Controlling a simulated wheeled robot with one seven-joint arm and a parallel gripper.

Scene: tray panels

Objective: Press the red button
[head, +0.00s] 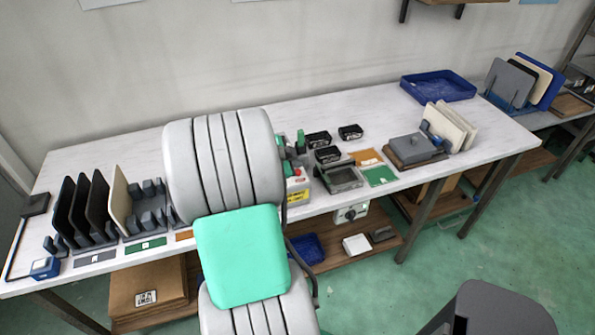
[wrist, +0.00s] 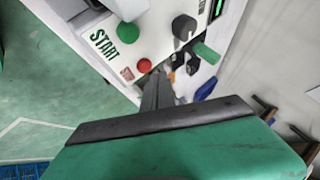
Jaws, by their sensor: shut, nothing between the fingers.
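The red button (wrist: 144,65) is small and round, on a white control panel (wrist: 155,40) in the wrist view. A larger green button (wrist: 127,32) with the word START beside it and a black knob (wrist: 184,27) are on the same panel. My gripper (wrist: 158,78) is shut and empty. Its dark fingers point at the panel, with the tips just below and right of the red button in the picture. I cannot tell whether they touch the panel.
A white box with a dark knob (head: 351,213) is at the table's front edge in the head view. The white table (head: 390,105) holds a blue tray (head: 438,86), a grey block (head: 412,148) and upright panels in racks (head: 80,208). A grey stool (head: 493,309) stands front right.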

